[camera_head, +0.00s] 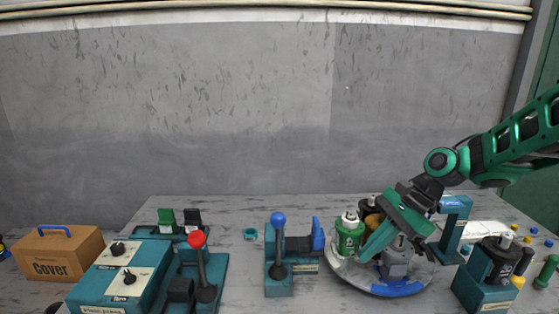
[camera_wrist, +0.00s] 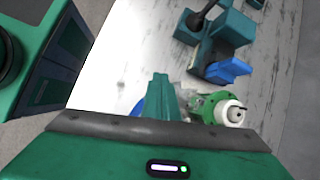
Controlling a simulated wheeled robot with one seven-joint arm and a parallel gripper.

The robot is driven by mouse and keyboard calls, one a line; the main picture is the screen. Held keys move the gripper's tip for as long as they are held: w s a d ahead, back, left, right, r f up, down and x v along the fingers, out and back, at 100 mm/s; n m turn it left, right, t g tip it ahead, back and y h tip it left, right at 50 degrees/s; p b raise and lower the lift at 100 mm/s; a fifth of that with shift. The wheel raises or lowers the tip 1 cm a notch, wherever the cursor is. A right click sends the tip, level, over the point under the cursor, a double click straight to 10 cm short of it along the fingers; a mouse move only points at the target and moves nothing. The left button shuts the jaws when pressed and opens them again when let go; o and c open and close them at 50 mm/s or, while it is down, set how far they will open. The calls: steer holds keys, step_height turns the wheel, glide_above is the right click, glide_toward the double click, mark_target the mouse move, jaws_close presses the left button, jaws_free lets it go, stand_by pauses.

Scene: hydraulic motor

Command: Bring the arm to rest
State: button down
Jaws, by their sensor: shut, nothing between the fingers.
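My gripper (camera_head: 370,252) hangs at the end of my green arm, over the round grey turntable (camera_head: 350,275) on the right half of the table. It is shut and empty. In the wrist view its fingers (camera_wrist: 161,85) are together, pointing up in the picture. A grey block-like part (camera_head: 397,262) stands on the turntable, partly behind my gripper. A green cylinder with a white top (camera_head: 349,235) stands just left of my gripper, and it also shows in the wrist view (camera_wrist: 229,113). Whether my gripper touches anything is not clear.
Left of the turntable stands a blue-handled lever fixture (camera_head: 278,250). Further left are a red-knobbed lever (camera_head: 203,265), a teal control box (camera_head: 120,275) and a cardboard Cover box (camera_head: 62,252). A teal stand (camera_head: 485,282) and loose small parts lie at right. The back middle of the table is clear.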

steer(key=s+d+n+h, duration=0.3)
steer(key=s+d, duration=0.6)
steer(key=s, duration=0.3)
steer(key=s+d+n+h, duration=0.3)
steer(key=s+d+n, duration=0.2)
steer(key=s+d, duration=0.5)
steer(key=s, duration=0.2)
steer(key=shift+s+r, duration=0.3)
steer(key=shift+w+f+h, duration=0.25)
steer(key=shift+w+h, duration=0.05)
steer(key=shift+w, duration=0.35)
